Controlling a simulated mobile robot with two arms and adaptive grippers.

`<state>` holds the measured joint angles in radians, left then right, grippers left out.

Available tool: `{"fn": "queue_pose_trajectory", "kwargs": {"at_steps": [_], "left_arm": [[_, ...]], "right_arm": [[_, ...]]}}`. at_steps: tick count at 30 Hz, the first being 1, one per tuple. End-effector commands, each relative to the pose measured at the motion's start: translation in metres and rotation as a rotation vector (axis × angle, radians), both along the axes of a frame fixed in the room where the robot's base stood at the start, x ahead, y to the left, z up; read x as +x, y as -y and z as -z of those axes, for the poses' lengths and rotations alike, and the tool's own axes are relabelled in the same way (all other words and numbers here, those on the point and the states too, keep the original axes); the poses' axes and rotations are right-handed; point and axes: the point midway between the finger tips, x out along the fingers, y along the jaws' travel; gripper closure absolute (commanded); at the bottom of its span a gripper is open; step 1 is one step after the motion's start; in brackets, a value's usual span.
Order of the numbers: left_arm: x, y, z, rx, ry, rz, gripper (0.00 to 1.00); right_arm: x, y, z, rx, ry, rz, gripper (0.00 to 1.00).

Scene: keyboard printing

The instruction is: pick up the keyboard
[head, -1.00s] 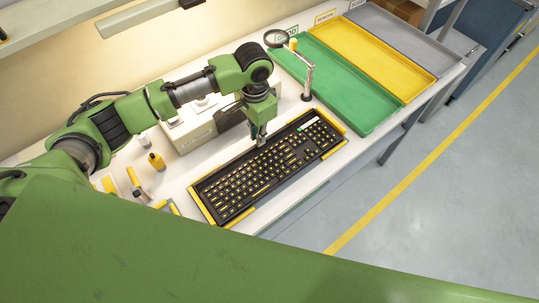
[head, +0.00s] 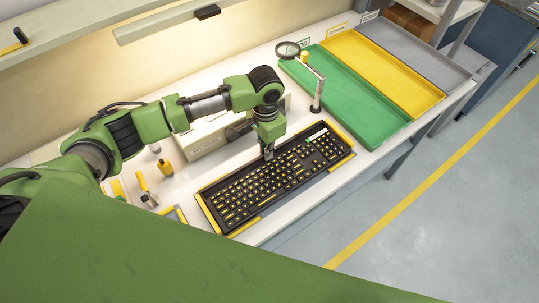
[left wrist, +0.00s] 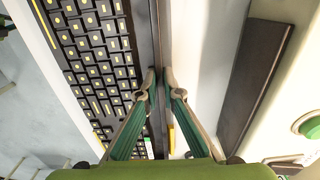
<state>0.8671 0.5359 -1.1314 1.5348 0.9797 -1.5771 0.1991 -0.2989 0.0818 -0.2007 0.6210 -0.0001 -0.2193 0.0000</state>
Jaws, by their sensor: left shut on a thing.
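The black keyboard (head: 250,190) with yellow key marks and yellow side trim lies on the white workbench, slanting across the head view. My left gripper (head: 268,154) points down at the middle of its back long edge. In the left wrist view, the two fingertips (left wrist: 159,77) are shut on the dark edge strip of the keyboard (left wrist: 98,50), one finger on each side. The keyboard appears to rest on the bench; any small gap beneath it cannot be told. My right gripper is not in view.
Green (head: 345,97), yellow (head: 385,72) and grey (head: 420,45) trays stand at the back right. A magnifier on a stand (head: 317,92) is near the keyboard's right end. A pale box (head: 200,140) is behind the arm.

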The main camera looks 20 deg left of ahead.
Motion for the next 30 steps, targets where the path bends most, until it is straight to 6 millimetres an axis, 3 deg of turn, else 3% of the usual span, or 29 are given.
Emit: {"fn": "queue_pose_trajectory", "kwargs": {"at_steps": [8,17,24,30], "left_arm": [[0.000,0.004,-0.031,-0.006,0.006,0.003,1.00],[-0.027,0.046,-0.089,-0.007,0.007,0.008,1.00],[-0.057,0.092,-0.113,-0.005,0.003,0.005,1.00],[-0.071,0.111,-0.125,-0.002,0.004,0.001,1.00]], "right_arm": [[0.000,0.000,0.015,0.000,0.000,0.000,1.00],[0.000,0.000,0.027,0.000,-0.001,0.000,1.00],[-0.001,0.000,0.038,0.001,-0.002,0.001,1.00],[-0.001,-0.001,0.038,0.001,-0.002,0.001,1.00]]}}
